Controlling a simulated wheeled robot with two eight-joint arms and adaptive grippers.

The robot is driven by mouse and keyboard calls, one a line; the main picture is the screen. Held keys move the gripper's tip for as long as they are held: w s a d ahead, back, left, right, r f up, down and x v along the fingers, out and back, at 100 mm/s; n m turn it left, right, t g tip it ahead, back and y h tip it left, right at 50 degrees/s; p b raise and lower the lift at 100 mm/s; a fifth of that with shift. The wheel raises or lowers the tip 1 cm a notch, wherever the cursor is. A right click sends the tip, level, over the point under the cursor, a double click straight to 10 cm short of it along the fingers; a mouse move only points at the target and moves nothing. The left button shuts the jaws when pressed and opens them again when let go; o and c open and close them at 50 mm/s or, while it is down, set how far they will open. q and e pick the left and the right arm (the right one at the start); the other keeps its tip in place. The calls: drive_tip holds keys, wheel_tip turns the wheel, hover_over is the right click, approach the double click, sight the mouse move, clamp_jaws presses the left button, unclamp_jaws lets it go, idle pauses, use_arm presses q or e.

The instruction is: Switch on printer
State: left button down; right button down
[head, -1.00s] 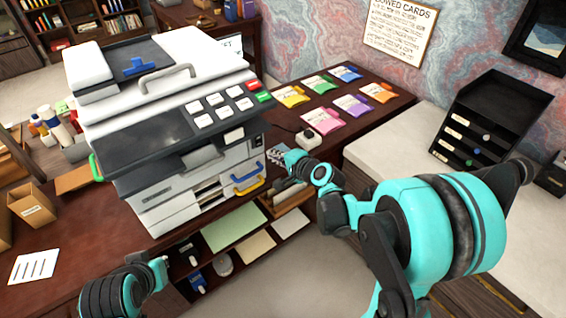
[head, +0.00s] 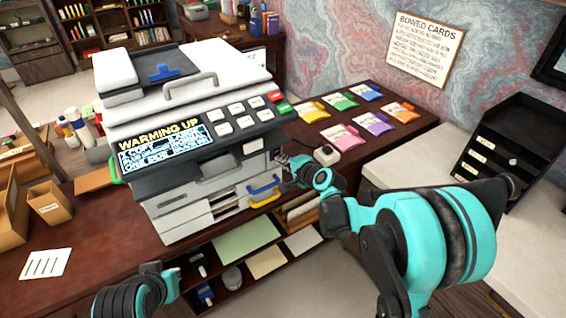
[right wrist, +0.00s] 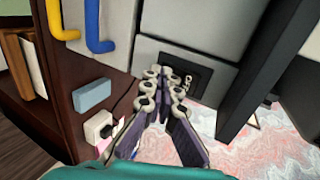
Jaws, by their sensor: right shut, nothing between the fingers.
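The white and grey printer (head: 190,180) stands on the dark red desk. Its screen (head: 165,142) is lit and reads "WARMING UP". White keys, one red key and one green key (head: 284,107) sit to the right of the screen. My right gripper (head: 285,162) is at the printer's right front edge. In the right wrist view, my right gripper (right wrist: 169,82) is shut and empty, its tips in front of a black recessed panel (right wrist: 190,76) on the printer. The fingers partly cover the panel, and I cannot tell whether they touch it.
Coloured card packets (head: 374,124) and a small white device (head: 328,154) lie to the right of the printer. Blue and yellow handles (head: 264,185) project from its front. An open shelf with papers (head: 245,240) is below. Cardboard boxes (head: 50,204) stand at left.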

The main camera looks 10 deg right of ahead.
drive_tip(key=shift+r, duration=0.1)
drive_tip(key=shift+r+p, duration=0.65)
drive_tip(key=shift+r, duration=0.15)
use_arm(q)
drive_tip(key=shift+r, duration=0.65)
use_arm(e)
drive_tip(key=shift+s, duration=0.15)
